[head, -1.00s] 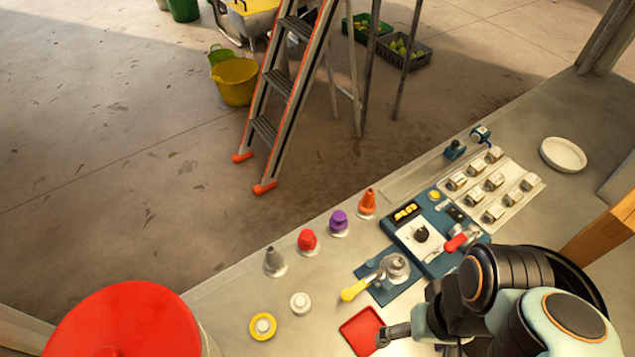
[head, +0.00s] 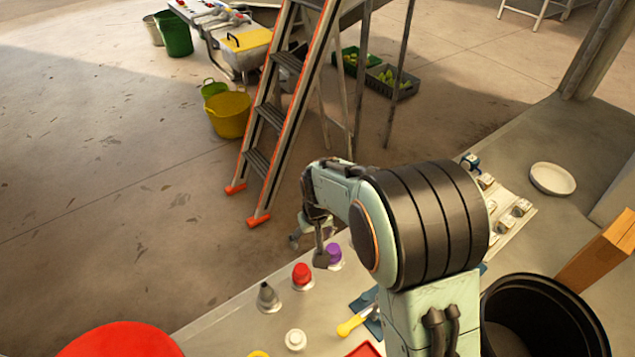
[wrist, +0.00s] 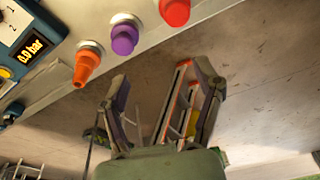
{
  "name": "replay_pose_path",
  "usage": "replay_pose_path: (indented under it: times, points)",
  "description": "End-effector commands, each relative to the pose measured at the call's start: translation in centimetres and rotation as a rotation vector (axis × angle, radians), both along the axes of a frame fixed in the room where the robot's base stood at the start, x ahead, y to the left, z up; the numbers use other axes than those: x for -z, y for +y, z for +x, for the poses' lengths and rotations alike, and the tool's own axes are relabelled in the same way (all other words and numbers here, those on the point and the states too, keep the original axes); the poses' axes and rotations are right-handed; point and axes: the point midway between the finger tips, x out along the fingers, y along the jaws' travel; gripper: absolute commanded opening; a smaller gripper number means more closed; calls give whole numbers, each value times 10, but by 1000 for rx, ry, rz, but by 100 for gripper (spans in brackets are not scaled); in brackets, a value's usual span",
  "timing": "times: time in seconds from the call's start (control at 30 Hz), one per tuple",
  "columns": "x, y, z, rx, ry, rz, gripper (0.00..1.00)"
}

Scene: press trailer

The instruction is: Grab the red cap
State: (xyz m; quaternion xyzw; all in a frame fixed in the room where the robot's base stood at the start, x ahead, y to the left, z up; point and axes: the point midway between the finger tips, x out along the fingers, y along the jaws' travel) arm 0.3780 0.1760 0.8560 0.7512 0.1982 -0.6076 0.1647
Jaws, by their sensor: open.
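The red cap (head: 302,272) stands on a pale round base near the bench's far edge. In the wrist view the red cap (wrist: 174,10) is at the top edge, partly cut off. My gripper (head: 309,247) is open and empty. In the head view it appears just above and behind the red cap and beside the purple cap (head: 333,251), apart from the red cap. In the wrist view the fingers of my gripper (wrist: 163,88) are spread, with the floor and ladder behind them.
An orange cone (wrist: 86,68) stands beside the purple cap. A grey cone (head: 268,296) stands left of the red cap. A white ring (head: 295,339) and a yellow handle (head: 353,325) lie nearer. My arm hides much of the bench. The ladder (head: 272,112) stands on the floor beyond the bench.

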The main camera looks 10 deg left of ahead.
Motion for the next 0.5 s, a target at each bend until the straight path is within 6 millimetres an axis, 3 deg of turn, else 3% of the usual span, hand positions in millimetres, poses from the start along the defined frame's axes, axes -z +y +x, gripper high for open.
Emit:
replay_pose_path:
  times: [0.03,0.17,0.5]
  points:
    - [17,7,-9,-25,37,-19,67]
    - [40,18,-24,-66,82,-43,67]
    - [88,22,-20,-68,81,-43,67]
